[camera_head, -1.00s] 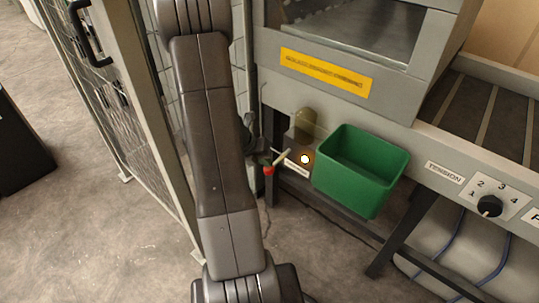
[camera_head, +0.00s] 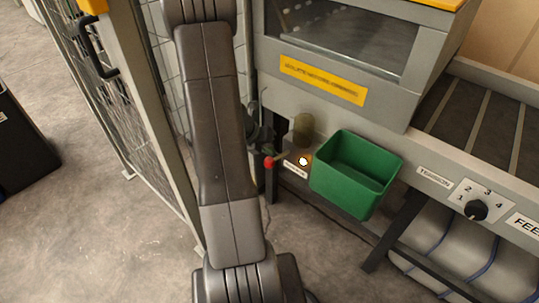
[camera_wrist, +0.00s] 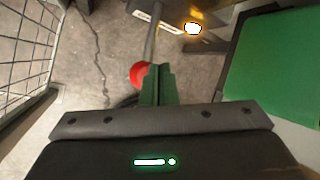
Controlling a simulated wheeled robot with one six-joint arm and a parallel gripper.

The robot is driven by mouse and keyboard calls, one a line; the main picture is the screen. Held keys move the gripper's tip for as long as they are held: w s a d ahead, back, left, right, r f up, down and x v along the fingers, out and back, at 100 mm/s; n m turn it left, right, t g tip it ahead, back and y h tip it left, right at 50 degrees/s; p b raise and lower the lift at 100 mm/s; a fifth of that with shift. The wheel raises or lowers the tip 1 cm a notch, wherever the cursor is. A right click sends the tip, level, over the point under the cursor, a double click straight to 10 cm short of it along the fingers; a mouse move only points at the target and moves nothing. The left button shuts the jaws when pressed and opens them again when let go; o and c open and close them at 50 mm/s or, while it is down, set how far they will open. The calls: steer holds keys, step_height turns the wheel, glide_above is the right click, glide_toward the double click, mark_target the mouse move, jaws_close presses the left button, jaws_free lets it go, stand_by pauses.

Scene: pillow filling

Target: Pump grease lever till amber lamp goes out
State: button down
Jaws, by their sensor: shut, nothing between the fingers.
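The grease lever is a thin pale rod (camera_head: 281,156) with a red knob (camera_head: 268,162) at its outer end, low on the machine's front. In the wrist view the red knob (camera_wrist: 138,74) shows just left of my gripper's fingertips. My gripper (camera_wrist: 157,70) is shut with nothing between its green fingers; it overlaps the knob's edge, and I cannot tell whether they touch. In the head view my gripper (camera_head: 262,145) is small, partly behind my arm, just above the knob. The amber lamp (camera_head: 303,161) glows brightly beside the lever, also in the wrist view (camera_wrist: 193,28).
A green bin (camera_head: 350,185) hangs just right of the lamp and lever. A cloudy grease reservoir (camera_head: 303,127) stands above them. A mesh fence gate (camera_head: 130,120) is close on the left. A tension dial (camera_head: 477,210) is further right.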

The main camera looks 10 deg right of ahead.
steer(key=shift+r, duration=0.25)
steer(key=r+p, duration=0.3)
steer(key=d+r+p, duration=0.1)
steer(key=r+p, duration=0.1)
steer(key=shift+w, duration=0.35)
steer(key=shift+f, duration=0.15)
stand_by(2.9)
